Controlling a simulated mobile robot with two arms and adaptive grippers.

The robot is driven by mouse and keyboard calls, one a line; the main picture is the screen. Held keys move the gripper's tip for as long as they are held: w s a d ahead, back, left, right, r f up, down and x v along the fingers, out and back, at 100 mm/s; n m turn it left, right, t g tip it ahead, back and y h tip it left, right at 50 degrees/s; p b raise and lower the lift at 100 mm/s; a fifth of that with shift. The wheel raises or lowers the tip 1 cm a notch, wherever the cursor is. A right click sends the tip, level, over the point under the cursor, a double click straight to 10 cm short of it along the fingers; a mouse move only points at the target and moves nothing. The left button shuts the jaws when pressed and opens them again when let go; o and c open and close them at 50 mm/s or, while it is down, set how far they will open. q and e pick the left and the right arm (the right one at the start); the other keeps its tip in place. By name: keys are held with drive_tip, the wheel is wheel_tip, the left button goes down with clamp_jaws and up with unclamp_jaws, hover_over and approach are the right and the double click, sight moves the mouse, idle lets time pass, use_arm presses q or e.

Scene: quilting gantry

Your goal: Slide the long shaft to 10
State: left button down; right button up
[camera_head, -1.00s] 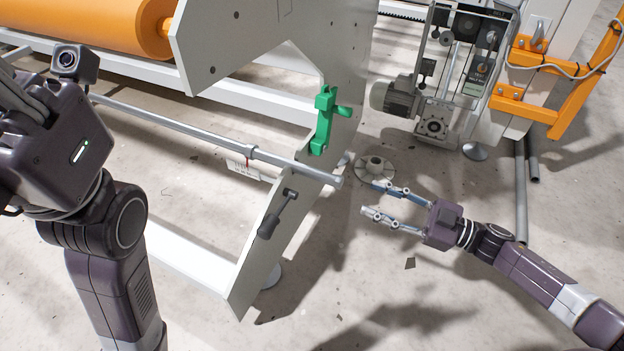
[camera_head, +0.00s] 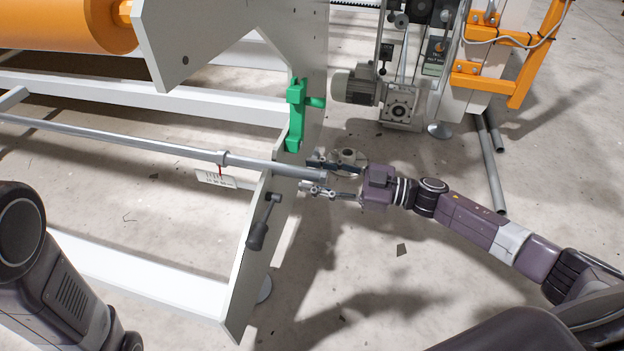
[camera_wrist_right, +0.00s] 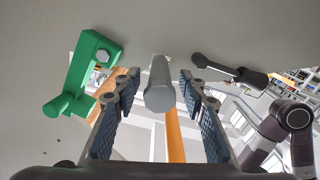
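The long grey shaft (camera_head: 120,138) runs across the white frame in the head view, with a collar and a hanging tag (camera_head: 214,178) near its right part. Its right end sticks out past the white side plate (camera_head: 245,265). My right gripper (camera_head: 316,176) is open, with one finger on each side of the shaft end. In the right wrist view the shaft end (camera_wrist_right: 159,88) sits between the two spread fingers (camera_wrist_right: 158,92), with gaps on both sides. My left arm shows at the lower left of the head view; its gripper is out of view. No mark "10" is readable.
A green bracket (camera_head: 295,118) is fixed on the side plate above the shaft. A black-handled lever (camera_head: 260,228) is below it. A motor unit (camera_head: 365,88) and orange frame (camera_head: 480,75) stand behind.

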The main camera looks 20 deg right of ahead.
drive_tip(key=shift+w+a, duration=0.15)
drive_tip(key=shift+a, duration=0.1)
clamp_jaws()
drive_tip(key=shift+a+r, duration=0.1)
